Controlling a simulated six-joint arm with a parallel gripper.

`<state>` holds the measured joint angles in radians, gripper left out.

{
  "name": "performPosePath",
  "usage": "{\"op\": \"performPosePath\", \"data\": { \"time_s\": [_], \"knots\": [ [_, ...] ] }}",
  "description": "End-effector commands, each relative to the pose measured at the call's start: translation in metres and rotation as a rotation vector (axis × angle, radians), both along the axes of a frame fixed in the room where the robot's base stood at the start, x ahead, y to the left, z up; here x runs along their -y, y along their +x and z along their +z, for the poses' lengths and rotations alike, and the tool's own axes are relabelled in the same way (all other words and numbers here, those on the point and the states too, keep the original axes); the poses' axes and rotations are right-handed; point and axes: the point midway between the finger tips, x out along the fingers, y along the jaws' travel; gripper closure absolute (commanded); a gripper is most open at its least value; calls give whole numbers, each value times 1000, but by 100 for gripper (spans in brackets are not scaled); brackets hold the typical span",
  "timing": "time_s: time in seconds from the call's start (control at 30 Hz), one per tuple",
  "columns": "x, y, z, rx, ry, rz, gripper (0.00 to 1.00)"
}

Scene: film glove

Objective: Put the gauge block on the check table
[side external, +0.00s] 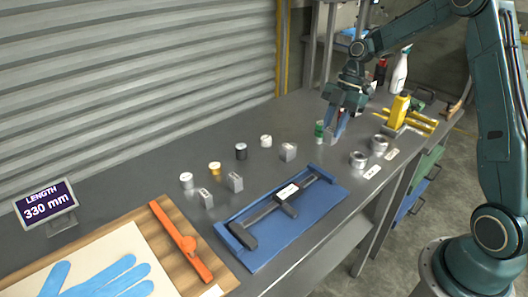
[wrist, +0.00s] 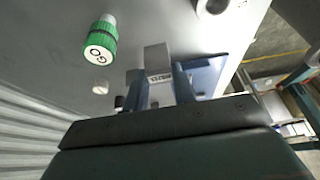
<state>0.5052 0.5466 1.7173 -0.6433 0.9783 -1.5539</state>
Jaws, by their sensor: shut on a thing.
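My gripper (side external: 335,129) is low over the grey workbench, right of the green-topped cylinder. It is shut on a small grey gauge block, which shows between the fingers in the wrist view (wrist: 156,58) and has a marked face. In the side view the fingers partly hide the block (side external: 331,138). I cannot tell whether its lower end touches the bench. Similar grey blocks stand on the bench, one of them right of the white cylinder (side external: 288,151). I cannot tell which surface is the check table.
The green cylinder (side external: 319,130), marked GO in the wrist view (wrist: 99,48), stands close to the gripper. Metal rings (side external: 358,159) are to its right. A yellow device (side external: 398,109) and a white bottle (side external: 399,73) stand behind. A blue tray (side external: 265,255) with a caliper lies in front.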

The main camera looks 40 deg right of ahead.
Motion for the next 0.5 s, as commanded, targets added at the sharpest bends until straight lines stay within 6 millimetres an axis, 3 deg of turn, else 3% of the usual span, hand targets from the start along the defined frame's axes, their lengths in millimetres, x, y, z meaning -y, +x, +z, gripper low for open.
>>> {"op": "performPosePath", "data": {
  "time_s": [0.3,0.5],
  "knots": [
    [0,0,-9,0,1,0,96],
    [-1,0,-29,-3,1,1,96]
  ]
}}
